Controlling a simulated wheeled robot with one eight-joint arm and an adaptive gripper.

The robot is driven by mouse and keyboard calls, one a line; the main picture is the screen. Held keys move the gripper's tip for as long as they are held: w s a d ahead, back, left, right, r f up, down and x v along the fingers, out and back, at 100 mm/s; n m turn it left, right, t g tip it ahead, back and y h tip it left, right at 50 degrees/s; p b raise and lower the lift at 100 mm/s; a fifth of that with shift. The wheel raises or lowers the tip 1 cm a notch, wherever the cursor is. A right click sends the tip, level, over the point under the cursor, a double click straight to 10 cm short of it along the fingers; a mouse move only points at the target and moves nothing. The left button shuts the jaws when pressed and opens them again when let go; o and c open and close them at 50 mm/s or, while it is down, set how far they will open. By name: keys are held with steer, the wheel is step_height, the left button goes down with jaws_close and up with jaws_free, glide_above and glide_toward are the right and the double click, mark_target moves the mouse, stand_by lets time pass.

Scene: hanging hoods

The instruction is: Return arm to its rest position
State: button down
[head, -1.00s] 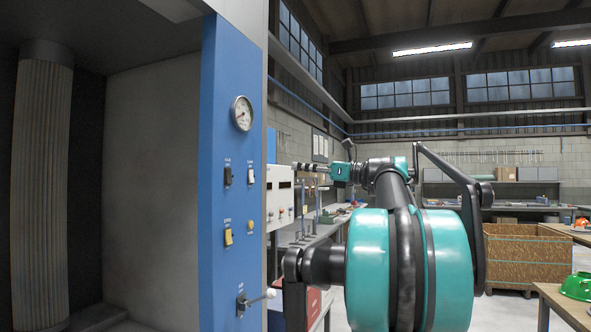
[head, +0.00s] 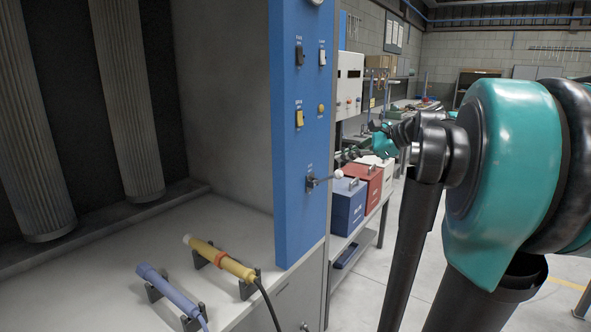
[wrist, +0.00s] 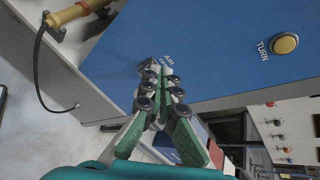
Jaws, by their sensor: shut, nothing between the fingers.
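My gripper (head: 345,157) is in the head view beside the blue control panel (head: 298,110), just above and right of the white-knobbed lever (head: 338,174). In the wrist view my gripper (wrist: 163,66) is shut and empty, its green and grey fingers together. Its tips lie over the panel's blue face near a label that reads AIR. The picture does not show clearly whether they touch the panel or the lever. My teal and black arm reaches in from the right of the head view.
A yellow tool (head: 222,262) and a blue tool (head: 168,292) rest in black holders on the hood's worktop. A blue box (head: 348,205) and a red box (head: 366,180) stand on a bench behind the panel. Open floor lies right of the bench.

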steer(key=s+a+f+n+g+h, duration=0.15)
steer(key=s+f+n, duration=0.25)
steer(key=f, duration=0.7)
steer(key=s+f+n+g+h, duration=0.1)
steer(key=s+f+n+h, duration=0.3)
steer(key=f, duration=0.6)
steer(key=s+d+f+n+h, duration=0.2)
steer(key=s+d+f+n, duration=0.1)
steer(key=s+f, duration=0.3)
steer(key=s+d+f+n+h, duration=0.3)
steer(key=s+f+n, duration=0.2)
steer(key=f, duration=0.5)
steer(key=shift+s+d+f+n, duration=0.15)
steer(key=shift+s+n, duration=0.25)
steer(key=shift+s, duration=0.85)
